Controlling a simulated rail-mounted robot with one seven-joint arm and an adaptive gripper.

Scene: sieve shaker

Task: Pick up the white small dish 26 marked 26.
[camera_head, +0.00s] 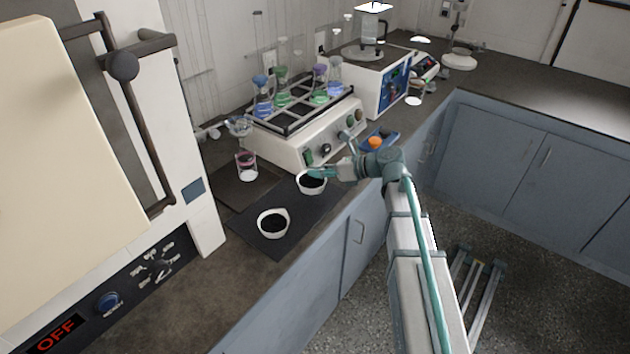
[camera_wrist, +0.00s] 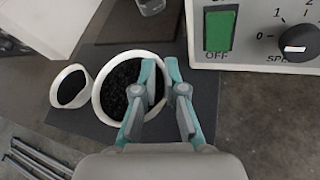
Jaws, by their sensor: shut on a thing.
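Two white dishes with dark granules show on the dark mat. My gripper (camera_head: 325,173) is at the farther white dish (camera_head: 312,190) in the head view. In the wrist view, my gripper (camera_wrist: 160,70) is shut on this dish's right-hand rim, one finger inside over the granules and one outside. The dish (camera_wrist: 101,108) looks level there. The second white dish (camera_head: 272,236) stands nearer the oven-like cabinet and shows at left in the wrist view (camera_wrist: 54,86). No number is readable on either dish. Whether the held dish touches the mat is unclear.
The dark mat (camera_head: 245,222) lies along the counter's front edge. A shaker (camera_head: 290,145) with several flasks stands behind the held dish. A glass beaker (camera_head: 246,166) stands at the back left. A blue tray (camera_head: 387,137) with an orange item is to the right.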

